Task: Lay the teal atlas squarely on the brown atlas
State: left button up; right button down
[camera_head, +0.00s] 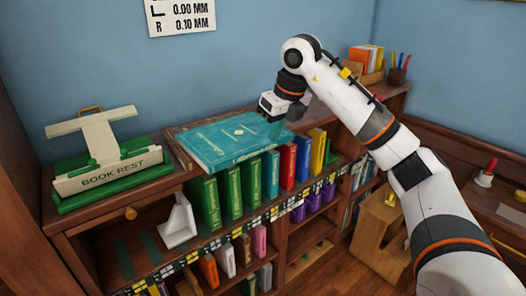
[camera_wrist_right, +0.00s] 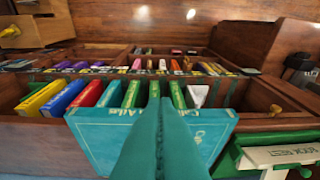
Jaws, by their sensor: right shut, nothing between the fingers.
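The teal atlas (camera_head: 222,146) lies flat on top of the bookcase, cover up; it also shows in the right wrist view (camera_wrist_right: 98,140). A brown edge (camera_head: 181,154) shows along its left side; most of what is beneath is hidden, so I cannot tell how squarely the atlas sits on the brown atlas. My right gripper (camera_head: 275,127) is shut and empty at the atlas's far right part, its fingers pointing down. In the right wrist view the shut fingers (camera_wrist_right: 160,112) stand in front of the cover; contact cannot be told. My left gripper is out of view.
A book rest (camera_head: 108,160) stands on the bookcase top at left. A row of upright green, teal, red, blue and yellow books (camera_head: 232,190) stands just in front, with a white bookend (camera_head: 180,222). A pen holder (camera_head: 397,75) and books stand at the far right corner.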

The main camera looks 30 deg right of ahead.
aim_at(262, 151)
jog(key=shift+h, duration=0.3)
jog(key=shift+w+d+f+p, duration=0.1)
jog(key=shift+w+f+p, duration=0.85)
jog(key=shift+f, duration=0.55)
jog(key=shift+w+d+f+p, duration=0.1)
jog(key=shift+w+f+p, duration=0.55)
jog(key=shift+w+f, duration=0.75)
jog(key=shift+w+d+f+p, duration=0.1)
jog(key=shift+w+f+p, duration=0.75)
jog(key=shift+f, duration=0.8)
